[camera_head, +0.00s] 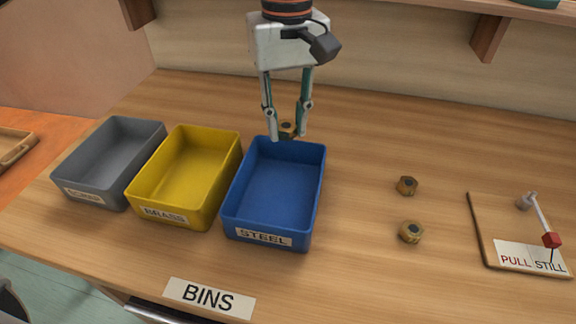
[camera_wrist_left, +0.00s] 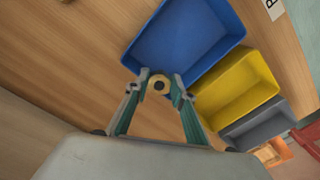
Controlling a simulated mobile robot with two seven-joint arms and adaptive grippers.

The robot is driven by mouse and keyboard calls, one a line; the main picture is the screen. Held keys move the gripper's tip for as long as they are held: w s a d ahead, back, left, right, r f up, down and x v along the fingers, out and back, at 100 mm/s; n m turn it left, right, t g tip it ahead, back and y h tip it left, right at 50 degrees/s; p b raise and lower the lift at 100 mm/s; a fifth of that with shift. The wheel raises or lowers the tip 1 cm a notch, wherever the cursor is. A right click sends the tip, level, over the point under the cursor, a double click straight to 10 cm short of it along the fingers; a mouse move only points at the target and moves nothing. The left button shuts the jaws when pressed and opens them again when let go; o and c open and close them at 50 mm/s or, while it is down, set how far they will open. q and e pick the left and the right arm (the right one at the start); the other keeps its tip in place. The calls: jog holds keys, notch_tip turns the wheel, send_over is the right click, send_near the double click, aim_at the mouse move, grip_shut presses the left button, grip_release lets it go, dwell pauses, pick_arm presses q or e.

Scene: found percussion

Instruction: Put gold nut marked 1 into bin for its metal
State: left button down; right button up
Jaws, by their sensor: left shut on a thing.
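My left gripper (camera_head: 287,132) is shut on a gold nut (camera_head: 287,129), just behind the back edge of the blue bin (camera_head: 272,190) labelled STEEL. In the left wrist view the gold nut (camera_wrist_left: 159,85) sits between the fingertips (camera_wrist_left: 160,84), beside the blue bin's wall (camera_wrist_left: 130,62). No number can be read on it. The yellow bin (camera_head: 185,178), labelled BRASS, stands left of the blue one. The grey bin (camera_head: 110,162) is at the far left; its label looks like SCRAP. All three bins look empty. My right gripper is not in view.
Two more gold nuts with dark centres, one behind (camera_head: 406,186) and one in front (camera_head: 410,232), lie right of the blue bin. A board (camera_head: 515,232) with a red-tipped lever and a PULL STILL label is at the right. A shelf (camera_head: 430,15) runs above the back.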

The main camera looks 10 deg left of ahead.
pick_arm(q)
send_over(287, 177)
notch_tip(287, 177, down, 5)
jog(key=shift+r+b, duration=0.2)
jog(key=shift+b, duration=0.1)
notch_tip(287, 177, down, 6)
jog(key=shift+r+b, duration=0.25)
jog(key=shift+b, duration=0.25)
jog(key=shift+f, duration=0.15)
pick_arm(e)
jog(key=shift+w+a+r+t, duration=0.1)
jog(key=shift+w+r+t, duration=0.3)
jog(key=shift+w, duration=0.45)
